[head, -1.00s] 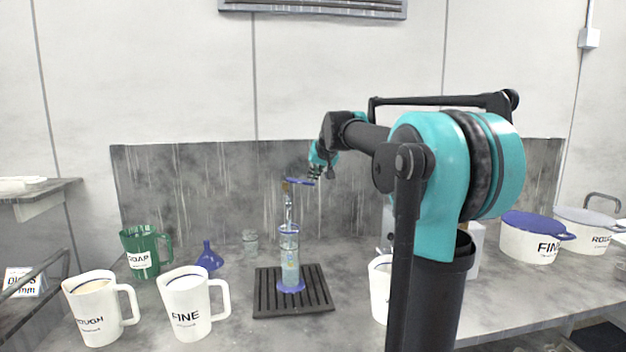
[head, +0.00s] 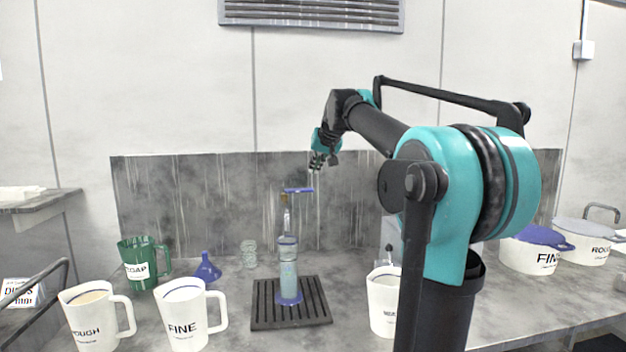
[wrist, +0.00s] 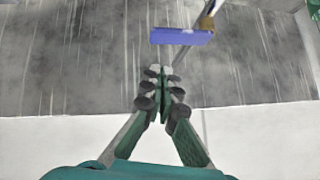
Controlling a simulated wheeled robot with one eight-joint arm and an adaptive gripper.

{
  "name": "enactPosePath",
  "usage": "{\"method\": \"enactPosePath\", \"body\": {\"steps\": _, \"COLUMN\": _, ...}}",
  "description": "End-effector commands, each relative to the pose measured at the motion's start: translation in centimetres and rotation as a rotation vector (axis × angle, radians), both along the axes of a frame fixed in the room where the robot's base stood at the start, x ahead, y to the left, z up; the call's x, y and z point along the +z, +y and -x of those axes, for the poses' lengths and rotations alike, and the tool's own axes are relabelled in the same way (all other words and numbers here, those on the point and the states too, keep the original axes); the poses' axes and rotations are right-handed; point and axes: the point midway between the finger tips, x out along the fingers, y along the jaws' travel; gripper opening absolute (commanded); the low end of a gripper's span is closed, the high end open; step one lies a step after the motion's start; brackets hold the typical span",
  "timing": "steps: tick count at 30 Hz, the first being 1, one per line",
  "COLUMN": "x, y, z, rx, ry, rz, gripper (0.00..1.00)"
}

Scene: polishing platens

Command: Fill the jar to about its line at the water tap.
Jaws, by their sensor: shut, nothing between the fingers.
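A tall clear jar (head: 288,278) with a blue foot and a blue band near its top stands upright on the dark slatted drain rack (head: 262,312), under the water tap (head: 285,217). Its lower part looks pale blue; I cannot tell the exact water level against the line, or whether water is running. The tap's blue lever (head: 298,190) lies across its top and also shows in the wrist view (wrist: 180,37). My gripper (head: 317,166) is shut and empty, above and slightly right of the lever, apart from it. In the wrist view its fingertips (wrist: 160,76) meet below the lever.
White FINE (head: 184,318) and ROUGH (head: 92,318) jugs, a green SOAP jug (head: 140,262), a blue funnel (head: 207,267) and a small glass (head: 248,254) stand left of the rack. Another white jug (head: 382,302) is right of it. Lidded tubs (head: 528,252) stand far right.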

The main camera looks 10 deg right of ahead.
Motion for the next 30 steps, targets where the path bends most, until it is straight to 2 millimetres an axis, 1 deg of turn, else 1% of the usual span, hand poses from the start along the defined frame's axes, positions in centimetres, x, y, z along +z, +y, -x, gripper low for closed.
{"method": "enactPosePath", "body": {"steps": 1, "x": 0.8, "y": -0.1, "z": 0.9, "rx": -0.001, "ry": 0.0, "rz": 0.0, "gripper": 0.0}}
{"method": "enactPosePath", "body": {"steps": 6, "x": 2.8, "y": -0.4, "z": 2.9, "rx": -0.001, "ry": 0.0, "rz": 0.001, "gripper": 0.0}}
{"method": "enactPosePath", "body": {"steps": 12, "x": 4.0, "y": -0.6, "z": 4.1, "rx": 0.0, "ry": 0.0, "rz": 0.001, "gripper": 0.0}}
{"method": "enactPosePath", "body": {"steps": 30, "x": 4.2, "y": -0.6, "z": 4.2, "rx": -0.001, "ry": 0.0, "rz": 0.001, "gripper": 0.0}}
